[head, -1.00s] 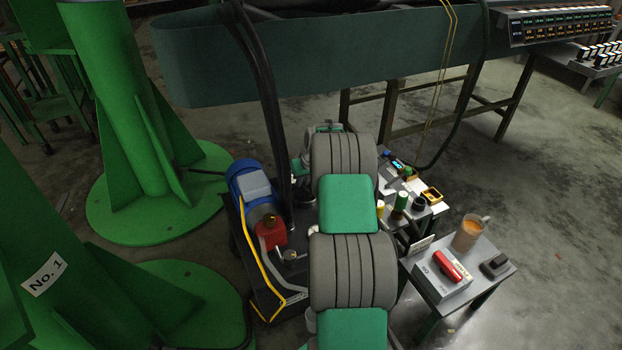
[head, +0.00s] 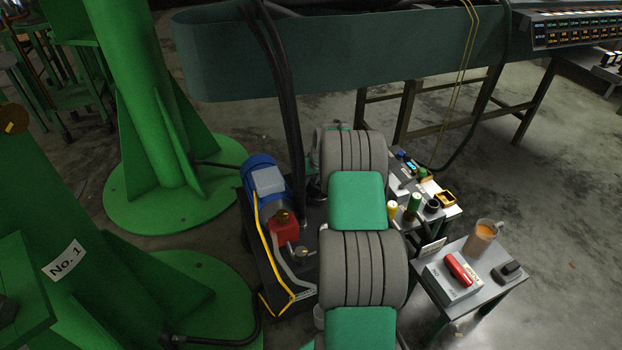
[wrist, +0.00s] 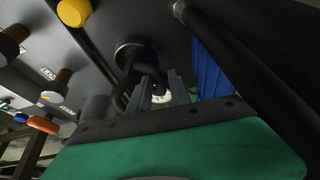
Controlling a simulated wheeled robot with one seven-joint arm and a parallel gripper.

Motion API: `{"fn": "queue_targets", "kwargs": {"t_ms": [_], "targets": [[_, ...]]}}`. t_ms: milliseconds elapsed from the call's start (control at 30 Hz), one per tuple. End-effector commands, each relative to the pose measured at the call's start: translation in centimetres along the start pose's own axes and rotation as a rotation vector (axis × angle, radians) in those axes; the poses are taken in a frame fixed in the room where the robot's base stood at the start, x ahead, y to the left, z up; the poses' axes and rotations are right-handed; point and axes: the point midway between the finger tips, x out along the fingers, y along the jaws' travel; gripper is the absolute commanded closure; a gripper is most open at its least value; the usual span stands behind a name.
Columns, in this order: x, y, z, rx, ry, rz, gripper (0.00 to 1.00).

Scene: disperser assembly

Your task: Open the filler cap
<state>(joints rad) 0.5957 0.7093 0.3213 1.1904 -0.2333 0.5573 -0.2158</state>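A pump unit with a blue motor (head: 268,182) and a red block (head: 284,231) stands left of my arm in the head view. A small brass-coloured cap (head: 284,216) sits on the red block. A small grey round fitting (head: 302,251) is just below it. I cannot tell for certain which is the filler cap. My gripper is hidden behind my arm links in the head view. In the wrist view my gripper (wrist: 160,88) shows two grey fingers apart, with nothing clearly held. Dark curved parts (wrist: 140,62) lie just beyond the fingertips, and a blue ribbed part (wrist: 210,68) is to their right.
Black hoses (head: 283,110) rise beside the pump unit. Green columns (head: 150,90) stand left. A small table (head: 440,318) with a mug (head: 482,238) and a red object (head: 459,269) is right. A yellow knob (wrist: 74,12) is near the gripper in the wrist view.

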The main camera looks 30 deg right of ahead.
Motion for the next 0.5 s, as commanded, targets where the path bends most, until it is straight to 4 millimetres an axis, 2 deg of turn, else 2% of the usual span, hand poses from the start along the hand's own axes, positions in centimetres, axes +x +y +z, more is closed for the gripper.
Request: {"fn": "queue_targets", "kwargs": {"t_ms": [33, 167, 500], "targets": [[0.70, -0.14, 1.12, 0.006, -0.023, -0.006, 0.73], [0.63, 0.03, 1.15, 0.008, -0.023, -0.004, 0.64], [0.19, 0.24, 1.03, 0.011, -0.021, -0.001, 0.64]]}}
